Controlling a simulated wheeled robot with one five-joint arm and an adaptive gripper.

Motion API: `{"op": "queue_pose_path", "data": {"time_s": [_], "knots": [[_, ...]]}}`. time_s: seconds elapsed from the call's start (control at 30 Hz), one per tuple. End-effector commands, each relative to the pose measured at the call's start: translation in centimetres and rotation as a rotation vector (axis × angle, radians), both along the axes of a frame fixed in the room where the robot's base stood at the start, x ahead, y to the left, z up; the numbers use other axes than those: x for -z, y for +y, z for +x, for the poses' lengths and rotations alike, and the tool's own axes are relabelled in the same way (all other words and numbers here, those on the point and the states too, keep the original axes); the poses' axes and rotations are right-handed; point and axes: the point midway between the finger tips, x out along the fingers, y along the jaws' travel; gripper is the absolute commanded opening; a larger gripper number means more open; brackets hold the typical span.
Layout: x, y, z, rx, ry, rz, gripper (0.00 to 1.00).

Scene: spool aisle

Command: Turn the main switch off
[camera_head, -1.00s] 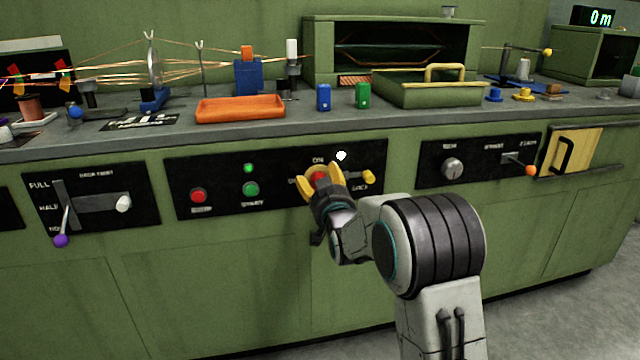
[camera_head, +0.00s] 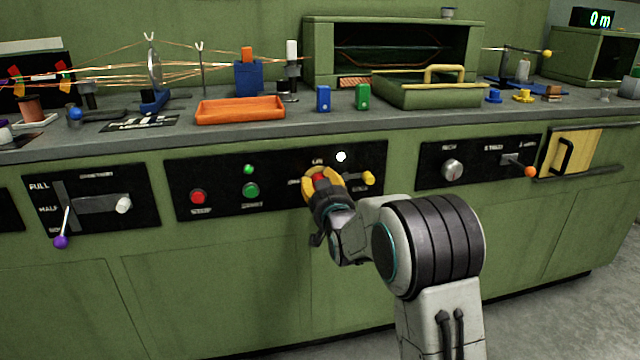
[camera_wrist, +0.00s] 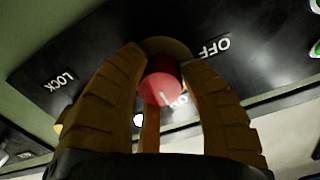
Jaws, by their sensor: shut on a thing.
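The main switch is a red knob (camera_wrist: 162,88) on a round yellow plate, set in a black panel (camera_head: 237,199) on the green bench front. A white mark shows on the knob, towards a half-hidden label that seems to read ON. OFF and LOCK labels flank it in the wrist view. The knob (camera_head: 320,178) is mostly covered in the head view. My gripper (camera_head: 322,184) has its yellow fingers closed around the knob. In the wrist view my gripper (camera_wrist: 172,76) shows fingers on both sides of it and one behind.
On the same panel are a red button (camera_head: 198,196), a green button (camera_head: 251,190), a lit green lamp (camera_head: 249,169), a bright white lamp (camera_head: 341,156) and a yellow knob (camera_head: 369,177) close right of my gripper. A purple-tipped lever (camera_head: 61,241) is far left.

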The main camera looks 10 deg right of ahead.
Motion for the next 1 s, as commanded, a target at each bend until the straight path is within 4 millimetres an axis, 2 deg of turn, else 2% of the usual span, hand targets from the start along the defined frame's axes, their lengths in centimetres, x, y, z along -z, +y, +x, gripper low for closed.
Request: {"op": "queue_pose_path", "data": {"time_s": [0.27,0.47,1.0], "knots": [[-0.16,0.01,0.03,0.0,-0.004,-0.024,0.06],[-0.21,0.02,0.05,0.0,-0.005,-0.118,0.06],[-0.31,0.06,0.06,0.001,-0.008,-0.609,0.06]]}}
